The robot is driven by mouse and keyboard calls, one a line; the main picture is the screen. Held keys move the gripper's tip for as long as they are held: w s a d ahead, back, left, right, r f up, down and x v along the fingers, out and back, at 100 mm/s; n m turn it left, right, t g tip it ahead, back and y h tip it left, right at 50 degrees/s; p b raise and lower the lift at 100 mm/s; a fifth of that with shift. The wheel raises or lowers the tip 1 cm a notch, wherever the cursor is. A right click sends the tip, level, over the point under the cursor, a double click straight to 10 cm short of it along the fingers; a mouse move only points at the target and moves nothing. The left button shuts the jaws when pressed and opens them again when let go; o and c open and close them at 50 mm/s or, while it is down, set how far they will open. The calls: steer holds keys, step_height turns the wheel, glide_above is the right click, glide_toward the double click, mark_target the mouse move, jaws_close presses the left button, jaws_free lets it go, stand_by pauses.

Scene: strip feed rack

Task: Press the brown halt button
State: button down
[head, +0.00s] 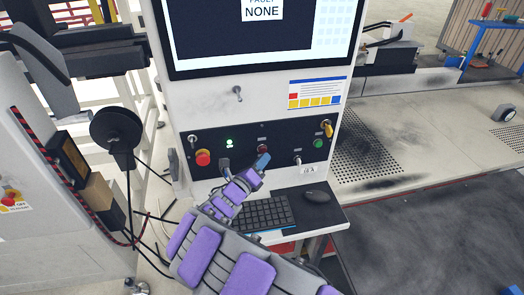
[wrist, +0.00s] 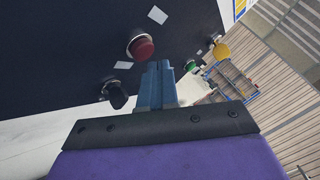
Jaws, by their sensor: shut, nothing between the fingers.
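The black control panel (head: 245,142) is on the front of the white machine cabinet. A dark reddish-brown button (head: 263,149) is on it, right of the middle; I take this to be the halt button. In the wrist view it is a round dark red cap (wrist: 141,47) on a pale collar. My gripper (head: 263,160) has blue fingers, shut and empty, and its tips appear just below the button. In the wrist view the fingertips (wrist: 160,68) lie just right of and below the cap. I cannot tell whether they touch it.
A red mushroom button (head: 203,158) and a black knob (head: 224,163) are left on the panel. A green button (head: 318,143) and a yellow switch (head: 327,128) are right. A keyboard (head: 264,214) and mouse (head: 317,196) lie on the shelf below. A screen (head: 262,40) is above.

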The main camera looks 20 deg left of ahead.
steer(key=shift+w+a+r+p, duration=0.1)
steer(key=shift+w+r+p, duration=0.1)
steer(key=shift+p, duration=0.15)
steer(key=shift+w+a+f+p, duration=0.15)
steer(key=shift+w+a+p, duration=0.15)
steer(key=shift+w, duration=0.15)
stand_by(0.8)
stand_by(0.3)
steer(key=shift+s+d+p, duration=0.45)
steer(key=shift+s, duration=0.3)
steer(key=s+d+p, duration=0.1)
steer(key=s, duration=0.1)
steer(key=s+d+p, duration=0.1)
steer(key=s+d, duration=0.1)
steer(key=shift+s, duration=0.1)
stand_by(0.9)
